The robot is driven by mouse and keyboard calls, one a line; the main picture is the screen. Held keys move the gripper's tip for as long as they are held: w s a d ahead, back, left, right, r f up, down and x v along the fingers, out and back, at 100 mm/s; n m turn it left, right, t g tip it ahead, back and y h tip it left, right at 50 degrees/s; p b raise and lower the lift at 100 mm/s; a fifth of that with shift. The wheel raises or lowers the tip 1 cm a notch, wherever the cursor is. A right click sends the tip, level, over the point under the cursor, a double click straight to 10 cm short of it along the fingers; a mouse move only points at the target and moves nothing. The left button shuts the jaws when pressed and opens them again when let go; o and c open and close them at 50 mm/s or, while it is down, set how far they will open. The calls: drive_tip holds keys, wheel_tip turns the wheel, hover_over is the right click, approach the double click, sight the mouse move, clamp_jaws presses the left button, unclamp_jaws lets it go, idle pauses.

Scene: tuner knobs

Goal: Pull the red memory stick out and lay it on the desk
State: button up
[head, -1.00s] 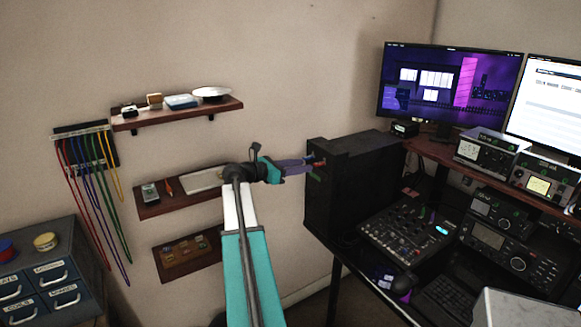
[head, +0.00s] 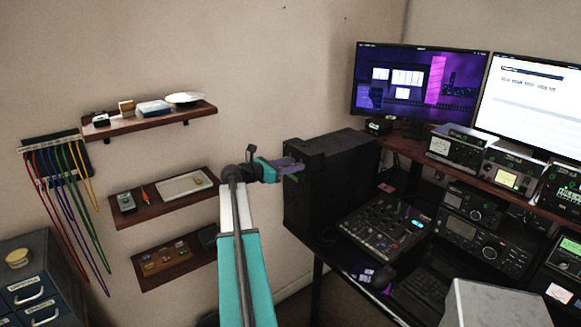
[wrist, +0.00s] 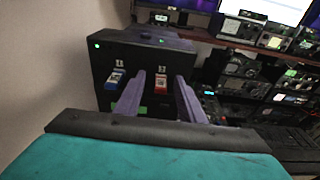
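The red memory stick (wrist: 160,82) juts from the front of the black computer tower (wrist: 180,52), under a small label. In the wrist view it shows between my two purple fingers, with a gap on each side. My gripper (wrist: 161,76) is open and points at the tower front; whether the tips reach the stick's depth I cannot tell. In the head view my gripper (head: 295,165) is at the tower's front face and hides the stick. The tower stands at the left end of the black desk (head: 332,262).
A blue memory stick (wrist: 115,79) sits left of the red one, just outside my left finger. A mixer (head: 385,222) stands right of the tower, with a mouse (head: 376,277) in front of it. Wall shelves (head: 165,200) hang on the left.

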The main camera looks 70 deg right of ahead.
clamp_jaws()
drive_tip(key=shift+p+v, duration=0.6)
drive_tip(key=shift+v, duration=1.7)
drive_tip(key=shift+s+a, duration=0.15)
drive_tip(key=shift+a, duration=0.05)
idle(0.8)
